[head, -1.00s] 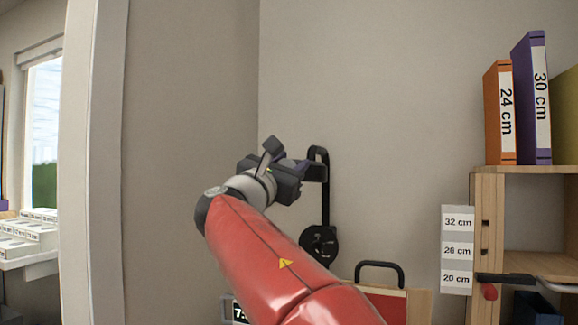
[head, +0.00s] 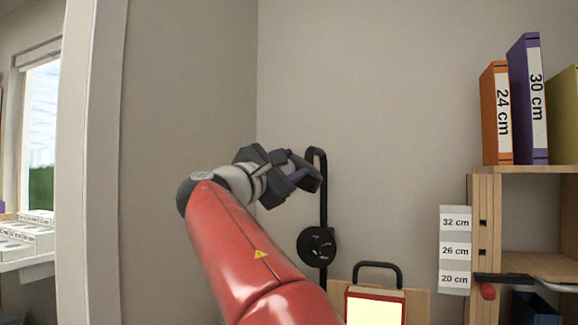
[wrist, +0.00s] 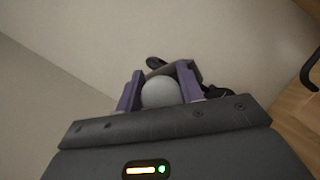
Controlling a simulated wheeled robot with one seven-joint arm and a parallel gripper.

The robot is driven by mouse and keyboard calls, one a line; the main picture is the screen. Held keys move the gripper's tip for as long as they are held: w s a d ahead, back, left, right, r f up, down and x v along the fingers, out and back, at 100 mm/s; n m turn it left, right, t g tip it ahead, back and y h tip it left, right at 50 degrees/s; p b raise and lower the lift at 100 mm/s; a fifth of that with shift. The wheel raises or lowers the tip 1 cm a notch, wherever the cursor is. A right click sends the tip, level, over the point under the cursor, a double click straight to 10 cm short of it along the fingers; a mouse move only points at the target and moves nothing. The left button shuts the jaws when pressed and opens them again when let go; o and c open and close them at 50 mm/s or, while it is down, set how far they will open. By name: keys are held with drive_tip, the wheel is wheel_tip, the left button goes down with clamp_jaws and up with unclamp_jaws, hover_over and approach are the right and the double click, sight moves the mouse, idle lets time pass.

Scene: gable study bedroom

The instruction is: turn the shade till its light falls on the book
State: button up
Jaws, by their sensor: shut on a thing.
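My gripper (head: 294,175) is at the upper end of a black lamp stem (head: 323,205) by the wall. In the wrist view its purple fingers (wrist: 160,80) stand on either side of a pale grey round part (wrist: 160,93), apparently of the shade, and are shut on it. A dark piece of the shade (wrist: 187,71) shows just beyond. In the head view the gripper largely hides the shade. A red-edged panel, which looks like the book (head: 375,309), is at the bottom, its face bright pale yellow; its lower part is cut off.
A round black disc (head: 318,246) sits on the stem. A black handle (head: 378,266) stands above the red-edged panel. A wooden shelf (head: 545,170) with tall binders is at right. A pale post (head: 90,160) and window are at left.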

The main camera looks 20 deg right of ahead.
idle(0.3)
drive_tip(key=o, duration=1)
drive_tip(key=b+v, duration=0.2)
drive_tip(key=v, duration=0.5)
drive_tip(key=shift+s+a+f, duration=0.1)
drive_tip(key=shift+s+a, duration=0.1)
drive_tip(key=shift+a, duration=0.1)
